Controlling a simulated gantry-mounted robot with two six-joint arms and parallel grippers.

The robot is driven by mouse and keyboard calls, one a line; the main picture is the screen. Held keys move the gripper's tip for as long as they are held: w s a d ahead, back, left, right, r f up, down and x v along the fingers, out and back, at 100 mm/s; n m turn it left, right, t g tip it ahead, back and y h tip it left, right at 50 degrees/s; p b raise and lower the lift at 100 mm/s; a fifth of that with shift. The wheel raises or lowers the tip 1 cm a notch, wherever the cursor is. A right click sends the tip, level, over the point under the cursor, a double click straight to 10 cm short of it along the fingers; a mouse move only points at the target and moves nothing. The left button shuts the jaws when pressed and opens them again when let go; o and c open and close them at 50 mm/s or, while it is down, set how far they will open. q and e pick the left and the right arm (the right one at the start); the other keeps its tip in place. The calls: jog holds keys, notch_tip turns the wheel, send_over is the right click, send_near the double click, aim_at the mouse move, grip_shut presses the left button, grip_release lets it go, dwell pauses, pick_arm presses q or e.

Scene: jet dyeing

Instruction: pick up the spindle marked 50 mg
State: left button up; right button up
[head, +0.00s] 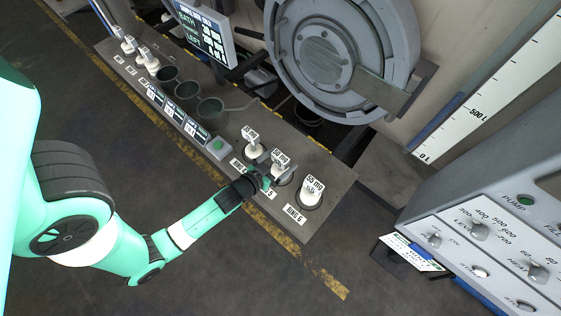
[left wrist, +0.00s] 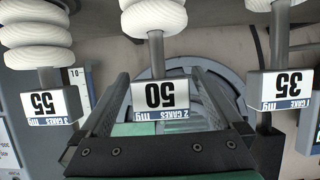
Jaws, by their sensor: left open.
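The spindle marked 50 mg (head: 280,158) stands on the bench between two other marked spindles, and its tag also reads 50, upside down, in the left wrist view (left wrist: 160,96). White cakes (left wrist: 153,18) sit on its stem. My left gripper (head: 268,178) is open at this spindle. In the left wrist view the tag and stem appear between the two fingers (left wrist: 160,80), with gaps on both sides. I cannot tell how deep between the fingers it is. My right gripper is not in view.
The spindle marked 35 (head: 251,135) and the spindle marked 55 mg (head: 314,188) stand close on either side. Dark cups (head: 187,90), a green button (head: 218,145) and more spindles (head: 148,60) line the bench (head: 323,218). A large round machine door (head: 325,60) stands behind.

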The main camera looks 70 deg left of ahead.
pick_arm(q)
grip_shut()
dwell(0.4)
jog(key=shift+r, duration=0.15)
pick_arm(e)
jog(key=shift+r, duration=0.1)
